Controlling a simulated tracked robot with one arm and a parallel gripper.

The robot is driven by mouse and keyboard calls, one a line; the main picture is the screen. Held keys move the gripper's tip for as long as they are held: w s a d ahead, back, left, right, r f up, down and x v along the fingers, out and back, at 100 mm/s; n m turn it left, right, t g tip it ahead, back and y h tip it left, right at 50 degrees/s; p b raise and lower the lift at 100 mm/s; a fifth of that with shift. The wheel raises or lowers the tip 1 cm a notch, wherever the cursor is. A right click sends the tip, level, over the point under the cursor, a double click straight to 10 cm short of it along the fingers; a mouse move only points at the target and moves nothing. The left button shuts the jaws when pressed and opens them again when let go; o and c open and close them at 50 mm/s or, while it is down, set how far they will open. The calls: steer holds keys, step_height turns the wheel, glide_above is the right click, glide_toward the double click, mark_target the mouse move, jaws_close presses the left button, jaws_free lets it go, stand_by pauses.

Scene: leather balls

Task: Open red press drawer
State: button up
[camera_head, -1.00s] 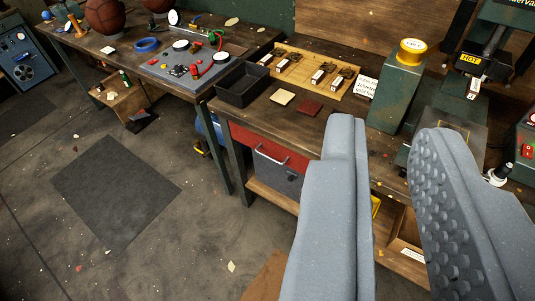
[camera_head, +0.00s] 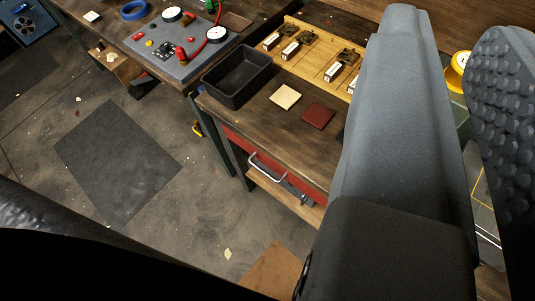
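The red drawer (camera_head: 235,139) is under the front edge of the wooden press bench (camera_head: 225,108). Only a narrow strip of its red front shows, seen steeply from above. The near finger hides the right part of the bench and drawer.
On the bench are a black tray (camera_head: 237,93), a tan square (camera_head: 285,96), a dark red square (camera_head: 318,115) and a wooden board with stamps (camera_head: 310,50). A yellow roll (camera_head: 459,68) stands at the right. The floor (camera_head: 185,215) in front is largely clear.

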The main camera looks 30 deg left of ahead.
steer(key=shift+w+d, duration=0.1)
steer(key=shift+w, duration=0.05)
steer(key=w+a+f+m+y+b, duration=0.3)
steer(key=w+a+f+m+y, duration=0.15)
steer(key=w+a+f, duration=1)
steer(key=w+a+f+m+b, duration=0.1)
steer(key=w+a+f+m, duration=0.15)
steer(key=a+f, duration=0.35)
steer(key=w+a+f+m+b, duration=0.1)
steer(key=w+a+f+m, duration=0.2)
steer(key=f, duration=0.4)
steer(key=m+h+b, duration=0.4)
steer(key=m+h, duration=0.6)
steer(key=m, duration=0.2)
glide_toward(263, 170)
steer(key=shift+g, duration=0.4)
steer(key=b+x, duration=0.2)
steer(key=x, duration=0.8)
steer(key=shift+w+a, duration=0.1)
